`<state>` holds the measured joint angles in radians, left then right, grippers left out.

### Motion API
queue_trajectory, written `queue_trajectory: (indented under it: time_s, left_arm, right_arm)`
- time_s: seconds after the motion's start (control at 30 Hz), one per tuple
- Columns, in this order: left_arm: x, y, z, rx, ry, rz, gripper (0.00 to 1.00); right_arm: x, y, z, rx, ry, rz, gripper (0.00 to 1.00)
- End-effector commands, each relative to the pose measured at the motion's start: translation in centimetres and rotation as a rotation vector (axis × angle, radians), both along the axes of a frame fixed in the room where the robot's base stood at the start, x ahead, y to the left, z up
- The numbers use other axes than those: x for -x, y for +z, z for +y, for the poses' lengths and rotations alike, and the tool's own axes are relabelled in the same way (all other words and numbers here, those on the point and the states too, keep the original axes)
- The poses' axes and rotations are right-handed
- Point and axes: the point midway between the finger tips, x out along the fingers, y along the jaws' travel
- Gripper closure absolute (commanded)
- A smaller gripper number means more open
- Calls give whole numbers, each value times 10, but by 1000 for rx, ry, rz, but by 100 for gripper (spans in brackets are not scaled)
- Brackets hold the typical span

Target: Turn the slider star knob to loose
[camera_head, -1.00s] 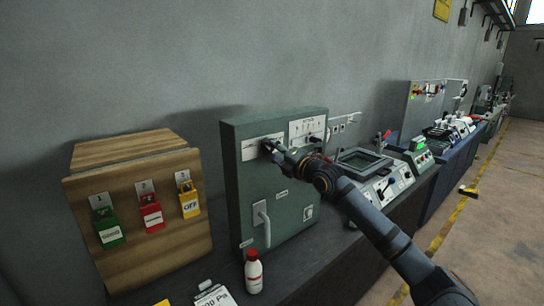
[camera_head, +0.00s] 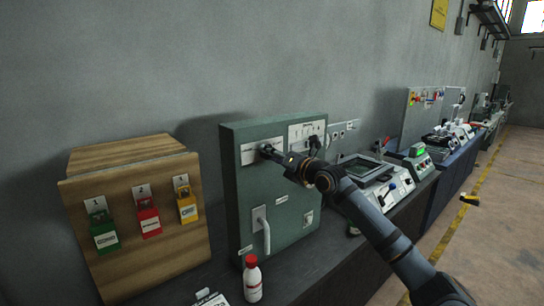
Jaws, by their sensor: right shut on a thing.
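A green-grey cabinet panel (camera_head: 246,190) stands on the bench, with a pale slider plate (camera_head: 248,154) near its upper left. My right gripper (camera_head: 268,152) is at the right end of that plate, shut on a small dark knob there. The gripper covers most of the knob, so its shape and turn cannot be made out. My right arm comes in from the lower right. My left gripper is not in view.
A wooden board (camera_head: 150,245) with green, red and yellow padlock-like tags stands left. A white bottle with red cap (camera_head: 252,280) stands before the cabinet. A lever handle (camera_head: 264,232) sticks out low on the cabinet. Other devices (camera_head: 380,180) line the bench right.

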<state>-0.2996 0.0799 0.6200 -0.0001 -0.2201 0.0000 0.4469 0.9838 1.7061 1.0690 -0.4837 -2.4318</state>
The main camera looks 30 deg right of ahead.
Motion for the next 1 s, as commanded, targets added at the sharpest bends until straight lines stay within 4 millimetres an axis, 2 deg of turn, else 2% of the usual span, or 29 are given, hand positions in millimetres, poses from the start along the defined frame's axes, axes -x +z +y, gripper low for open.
queue_trajectory:
  time_s: [0.03,0.3,0.33,0.5,0.83,1.0]
  left_arm:
    - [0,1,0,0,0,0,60]
    - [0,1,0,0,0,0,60]
    - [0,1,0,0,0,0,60]
    - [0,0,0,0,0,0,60]
    - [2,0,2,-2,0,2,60]
    - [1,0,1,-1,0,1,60]
  right_arm:
    - [0,5,-1,5,-2,-12,85]
    - [0,5,0,4,-2,-11,85]
    - [0,5,0,4,-2,-11,51]
    - [0,3,0,3,-1,-7,30]
    - [0,5,0,1,-1,-4,30]
    - [0,35,0,1,0,-9,30]
